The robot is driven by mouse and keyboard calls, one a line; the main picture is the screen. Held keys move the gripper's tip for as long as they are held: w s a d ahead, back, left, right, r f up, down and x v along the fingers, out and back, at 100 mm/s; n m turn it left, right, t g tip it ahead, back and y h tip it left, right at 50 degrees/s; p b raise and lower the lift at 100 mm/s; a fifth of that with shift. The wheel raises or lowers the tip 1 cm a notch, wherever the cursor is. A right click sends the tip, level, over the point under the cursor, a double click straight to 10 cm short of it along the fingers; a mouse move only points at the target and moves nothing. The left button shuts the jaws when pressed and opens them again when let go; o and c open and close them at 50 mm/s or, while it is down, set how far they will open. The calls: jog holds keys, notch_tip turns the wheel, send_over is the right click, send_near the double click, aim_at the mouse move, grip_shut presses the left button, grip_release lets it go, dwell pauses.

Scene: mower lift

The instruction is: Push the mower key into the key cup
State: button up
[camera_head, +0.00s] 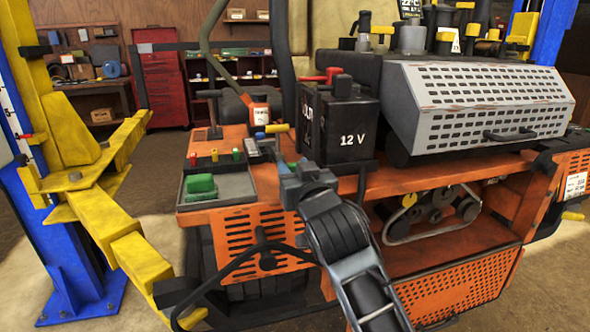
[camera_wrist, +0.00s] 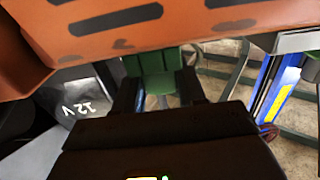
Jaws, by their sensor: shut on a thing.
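My gripper (camera_head: 286,168) is at the mower's front deck, just left of the black 12 V battery and right of the grey tray. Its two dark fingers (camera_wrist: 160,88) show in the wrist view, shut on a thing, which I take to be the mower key. The key's shape is hidden or too dark to make out. A green patch (camera_wrist: 150,65) shows between and beyond the fingers; I cannot tell whether it is held. I cannot make out the key cup for certain in either view, nor whether the key touches it.
The 12 V battery (camera_head: 346,127) stands close on the right; its face also shows in the wrist view (camera_wrist: 80,105). The grey tray (camera_head: 237,184) holds a green block (camera_head: 201,187). The orange mower panel (camera_wrist: 100,30) crosses the wrist view. A yellow lift arm (camera_head: 120,235) stands left.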

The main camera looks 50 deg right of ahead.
jog(key=o, duration=1.1)
jog(key=b+v, duration=0.2)
jog(key=v, duration=0.5)
jog(key=shift+s+a, duration=0.25)
jog(key=shift+s, duration=0.1)
